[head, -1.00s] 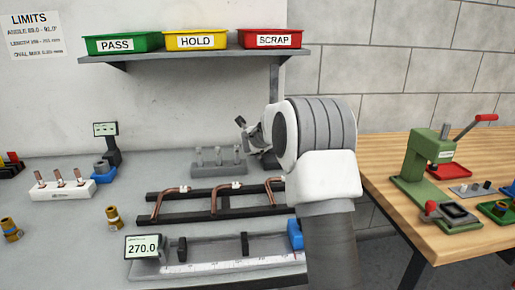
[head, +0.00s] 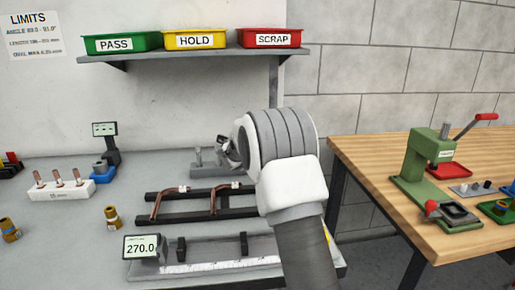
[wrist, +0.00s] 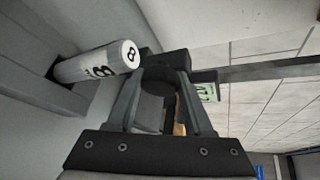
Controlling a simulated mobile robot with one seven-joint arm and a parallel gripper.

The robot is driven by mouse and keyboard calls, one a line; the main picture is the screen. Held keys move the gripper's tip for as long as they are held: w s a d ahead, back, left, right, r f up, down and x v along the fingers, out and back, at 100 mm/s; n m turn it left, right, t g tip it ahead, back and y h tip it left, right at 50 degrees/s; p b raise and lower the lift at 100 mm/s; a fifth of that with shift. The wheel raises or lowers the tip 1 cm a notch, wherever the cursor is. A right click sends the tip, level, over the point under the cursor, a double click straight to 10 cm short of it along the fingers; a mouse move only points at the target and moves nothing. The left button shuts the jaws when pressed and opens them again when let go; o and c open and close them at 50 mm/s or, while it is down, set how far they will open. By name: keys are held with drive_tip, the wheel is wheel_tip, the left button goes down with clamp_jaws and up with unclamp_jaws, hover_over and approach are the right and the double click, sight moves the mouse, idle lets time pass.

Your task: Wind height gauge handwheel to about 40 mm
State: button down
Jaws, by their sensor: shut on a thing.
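My gripper (head: 229,152) is at the right part of the grey pin rack (head: 203,171), and my arm hides much of that area. In the wrist view the fingers (wrist: 162,66) are shut on a dark, rounded piece (wrist: 158,82); I cannot tell what it is. A pale cylinder marked 8 (wrist: 100,63) lies just left of the fingers. A height gauge handwheel cannot be made out in either view.
Copper tubes (head: 169,189) lie on a dark rack (head: 187,217) in front of the pin rack. Green, yellow and red bins stand on a shelf (head: 190,55) above. A wooden table (head: 372,150) with a green press (head: 428,160) is right.

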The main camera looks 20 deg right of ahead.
drive_tip(key=shift+w+a+r, duration=0.1)
drive_tip(key=shift+a+r, duration=0.05)
drive_tip(key=shift+a, duration=0.25)
idle(0.5)
drive_tip(key=shift+c, duration=1.6)
unclamp_jaws()
drive_tip(key=shift+a, duration=0.1)
drive_tip(key=shift+d, duration=0.35)
drive_tip(key=shift+s, duration=0.25)
